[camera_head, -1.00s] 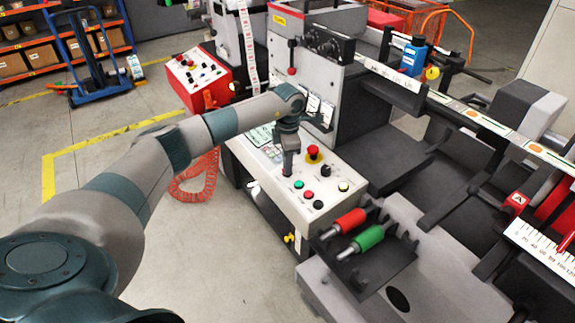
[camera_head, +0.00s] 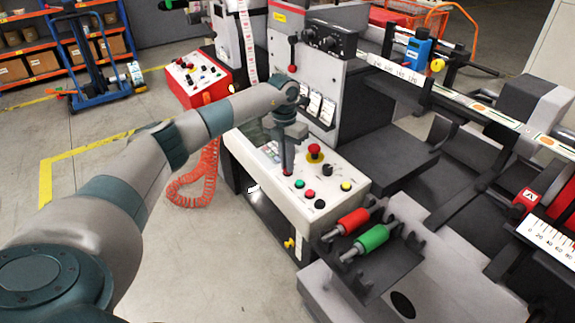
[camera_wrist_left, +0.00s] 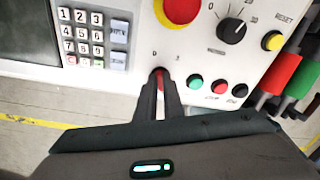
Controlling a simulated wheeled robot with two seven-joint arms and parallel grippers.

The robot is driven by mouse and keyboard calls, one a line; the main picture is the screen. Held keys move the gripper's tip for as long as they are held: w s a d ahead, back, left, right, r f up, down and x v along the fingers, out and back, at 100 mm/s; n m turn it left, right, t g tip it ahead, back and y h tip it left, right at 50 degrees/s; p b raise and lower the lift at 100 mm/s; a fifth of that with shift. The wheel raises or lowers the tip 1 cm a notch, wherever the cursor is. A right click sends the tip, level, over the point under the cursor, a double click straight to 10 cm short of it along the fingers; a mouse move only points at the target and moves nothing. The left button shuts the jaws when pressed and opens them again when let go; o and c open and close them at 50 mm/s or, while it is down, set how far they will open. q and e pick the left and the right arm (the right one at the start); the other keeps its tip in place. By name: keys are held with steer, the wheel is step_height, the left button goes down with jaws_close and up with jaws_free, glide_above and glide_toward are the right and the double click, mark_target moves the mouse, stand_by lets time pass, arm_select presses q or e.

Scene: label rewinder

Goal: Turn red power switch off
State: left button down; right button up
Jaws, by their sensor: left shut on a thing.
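The red power switch (camera_wrist_left: 160,76) shows as a small red piece between my left gripper's fingertips in the left wrist view, below the marks 0 and 1. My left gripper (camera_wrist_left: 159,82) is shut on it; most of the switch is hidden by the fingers. In the head view my left gripper (camera_head: 287,172) points down at the left part of the white control panel (camera_head: 283,197). The switch's exact angle cannot be told. My right gripper is not in view.
A red emergency stop (camera_head: 314,151) on yellow, a black dial (camera_head: 327,171) and green, red and black buttons sit close by on the panel. A keypad (camera_wrist_left: 88,38) lies left of the gripper.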

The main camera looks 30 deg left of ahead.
arm_select(q)
steer(key=shift+n, duration=0.5)
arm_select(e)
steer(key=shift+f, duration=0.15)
arm_select(q)
steer(key=c, duration=1.9)
jaws_free()
steer(key=shift+o, duration=0.2)
steer(key=shift+r, duration=0.1)
